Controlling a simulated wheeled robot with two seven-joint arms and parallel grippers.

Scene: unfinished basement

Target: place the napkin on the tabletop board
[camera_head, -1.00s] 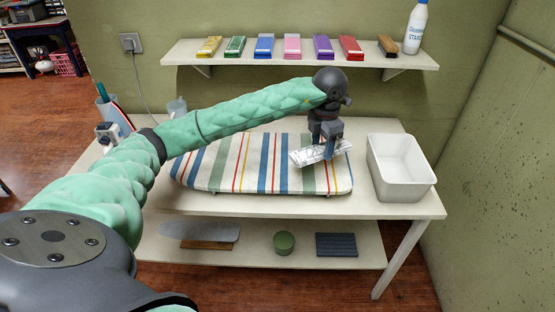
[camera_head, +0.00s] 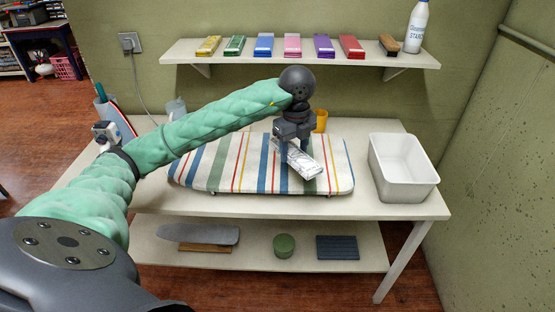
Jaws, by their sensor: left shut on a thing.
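The napkin (camera_head: 304,163), a folded white and grey patterned piece, is held over the right half of the tabletop board. The tabletop board (camera_head: 218,163) is a padded ironing board with coloured stripes, lying flat on the table. My left gripper (camera_head: 293,156) points down and is shut on the napkin, which slants down to the right from it. I cannot tell whether the napkin touches the board. The gripper hides part of the napkin and of the board's far edge. My right gripper is not in view.
A white bin (camera_head: 403,170) stands on the table (camera_head: 400,209) right of the board. An orange cup (camera_head: 321,121) stands behind the board. A wall shelf (camera_head: 300,54) above holds several coloured packs and a starch bottle (camera_head: 416,28). The board's left half is bare.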

